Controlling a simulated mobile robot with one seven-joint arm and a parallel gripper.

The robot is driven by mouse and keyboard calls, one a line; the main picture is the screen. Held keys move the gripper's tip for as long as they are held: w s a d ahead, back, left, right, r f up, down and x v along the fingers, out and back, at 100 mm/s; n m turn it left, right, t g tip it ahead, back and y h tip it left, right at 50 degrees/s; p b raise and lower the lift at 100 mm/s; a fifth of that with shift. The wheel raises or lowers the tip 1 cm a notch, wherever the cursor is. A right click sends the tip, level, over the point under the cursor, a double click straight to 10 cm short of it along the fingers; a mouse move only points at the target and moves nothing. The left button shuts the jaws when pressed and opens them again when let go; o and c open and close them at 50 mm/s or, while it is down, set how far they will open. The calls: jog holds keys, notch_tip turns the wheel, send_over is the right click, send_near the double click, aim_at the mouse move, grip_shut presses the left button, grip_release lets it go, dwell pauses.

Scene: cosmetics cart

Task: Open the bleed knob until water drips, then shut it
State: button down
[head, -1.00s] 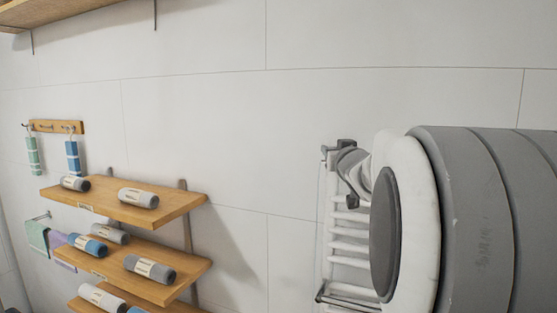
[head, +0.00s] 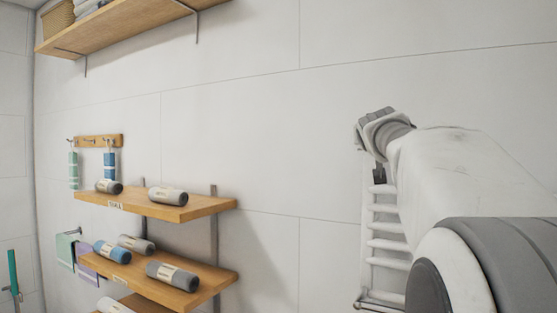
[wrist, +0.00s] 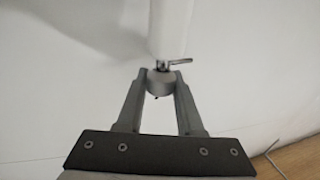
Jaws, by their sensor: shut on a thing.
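A grey round knob (wrist: 159,83) sits at the end of a white pipe (wrist: 170,30) in the wrist view, with a small metal fitting and side lever (wrist: 174,62) between them. I take it for the bleed knob. My gripper (wrist: 160,80) is shut on it, one finger on each side. A tiny dark speck shows just under the knob; I cannot tell if it is water. In the head view, a white ladder-like radiator (head: 388,243) stands against the wall, partly hidden by my arm. The knob cannot be made out there.
Wooden shelves (head: 165,205) with rolled towels stand to the left. A hook rail (head: 98,140) with hanging cloths is farther left, and a high shelf (head: 120,28) is above. The tiled wall between shelves and radiator is clear.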

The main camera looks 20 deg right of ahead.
jog(key=shift+w+f+m+g+h+b, duration=0.1)
jog(key=shift+f+m+g+h+b, duration=0.5)
jog(key=shift+b, duration=2.15)
jog(key=shift+a+m+g+h+b, duration=0.1)
jog(key=shift+m+g+h+b, duration=0.3)
jog(key=shift+b, duration=0.7)
jog(key=shift+r+m+g+h+b, duration=0.1)
jog(key=shift+m+g+h+b, duration=0.3)
jog(key=shift+m+g+h, duration=0.8)
jog(key=shift+g, duration=0.2)
jog(key=shift+s+r+m+g+h+p, duration=0.1)
jog(key=shift+m+g+h+p, duration=0.1)
jog(key=shift+m+g+h, duration=0.25)
jog(key=shift+s+r+m+g+h+p, duration=0.15)
jog(key=shift+m+g, duration=0.2)
jog(key=shift+g, duration=0.3)
jog(key=shift+f, duration=0.15)
jog(key=c, duration=0.5)
grip_release()
jog(key=shift+a, duration=0.1)
jog(key=shift+c, duration=0.2)
jog(key=shift+s, duration=0.1)
